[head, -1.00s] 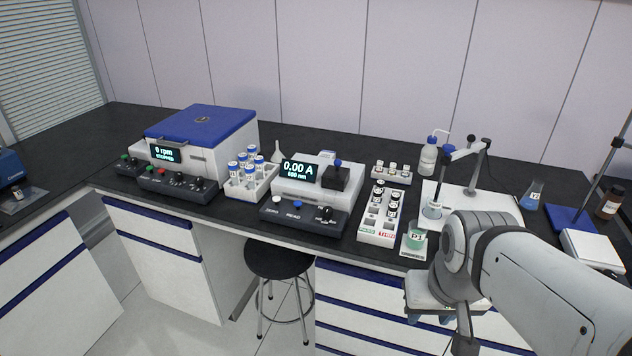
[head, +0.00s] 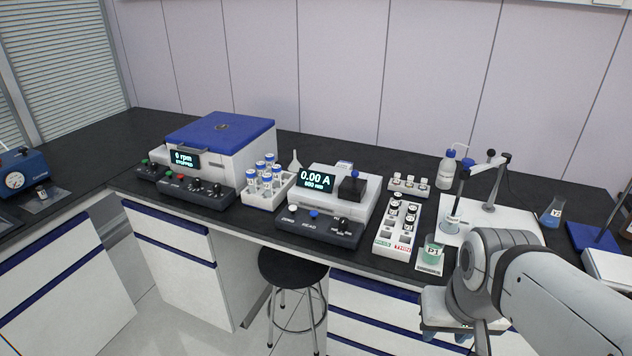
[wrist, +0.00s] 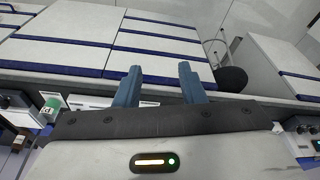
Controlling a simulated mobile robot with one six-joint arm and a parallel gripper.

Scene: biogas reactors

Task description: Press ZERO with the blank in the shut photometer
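The photometer (head: 331,199) stands on the dark bench in the middle of the head view. Its display (head: 317,180) reads 0.00 A and 600 nm. The black sample cover (head: 352,188) on its right side looks shut, so any blank inside is hidden. On the front panel, the white ZERO button (head: 292,209) sits left of the blue READ button (head: 314,214). My gripper is low at the right in the head view, in front of the bench and well away from the photometer. In the wrist view my gripper (wrist: 160,84) has its blue fingers apart, with nothing between them.
A tube rack (head: 266,194) and a blue-lidded centrifuge (head: 222,145) stand left. A black stool (head: 292,267) is below the bench edge. Drawers fill the wrist view's top.

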